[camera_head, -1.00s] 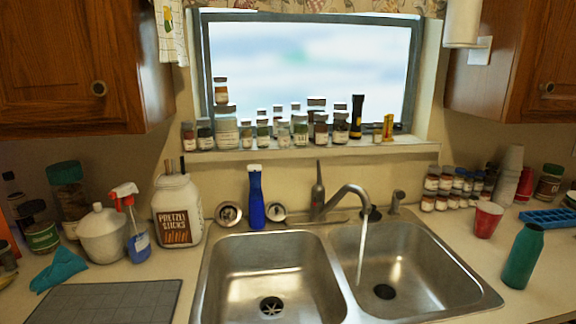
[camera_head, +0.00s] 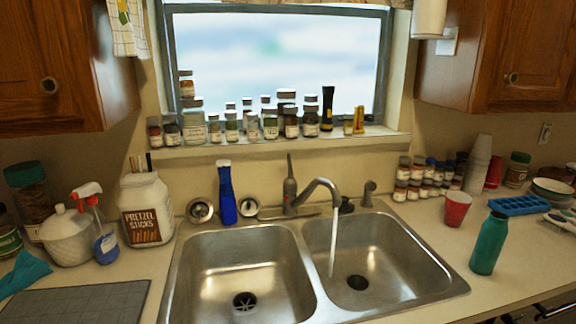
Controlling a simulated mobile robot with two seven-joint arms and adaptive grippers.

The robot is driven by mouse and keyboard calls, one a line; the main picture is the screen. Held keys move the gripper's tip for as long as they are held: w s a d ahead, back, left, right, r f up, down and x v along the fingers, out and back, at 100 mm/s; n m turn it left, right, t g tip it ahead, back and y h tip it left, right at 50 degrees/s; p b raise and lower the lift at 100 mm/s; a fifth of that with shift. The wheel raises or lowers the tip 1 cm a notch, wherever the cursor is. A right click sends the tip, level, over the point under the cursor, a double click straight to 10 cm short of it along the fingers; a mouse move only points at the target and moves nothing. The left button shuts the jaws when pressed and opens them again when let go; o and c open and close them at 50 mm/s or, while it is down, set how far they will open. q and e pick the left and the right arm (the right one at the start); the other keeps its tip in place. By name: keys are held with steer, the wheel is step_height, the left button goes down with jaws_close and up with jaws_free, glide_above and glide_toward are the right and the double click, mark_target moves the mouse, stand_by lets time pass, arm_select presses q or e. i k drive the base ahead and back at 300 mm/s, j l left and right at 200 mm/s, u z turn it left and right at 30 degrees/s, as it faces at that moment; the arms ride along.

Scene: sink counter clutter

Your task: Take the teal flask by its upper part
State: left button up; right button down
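The teal flask (camera_head: 488,245) stands upright on the counter to the right of the double sink, near the counter's front edge. Its upper part narrows to a neck with a dark cap, and nothing covers it. Neither of my grippers shows in the head view.
A red cup (camera_head: 457,209) stands behind and left of the flask. A blue ice tray (camera_head: 518,205) lies behind it to the right. The double sink (camera_head: 300,238) has water running from its faucet (camera_head: 324,186). Several small jars (camera_head: 415,190) line the wall.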

mark_target(493, 233)
steer(key=z, duration=1.3)
steer(key=u, duration=0.5)
steer(key=l+u, duration=0.5)
steer(key=u, duration=0.2)
steer(key=l+u, duration=0.35)
steer(key=k+l+u, duration=0.1)
steer(key=l+u, duration=0.15)
steer(key=l, duration=0.2)
steer(key=k+l+u, duration=0.1)
steer(key=l+u, duration=0.15)
steer(key=l, duration=0.15)
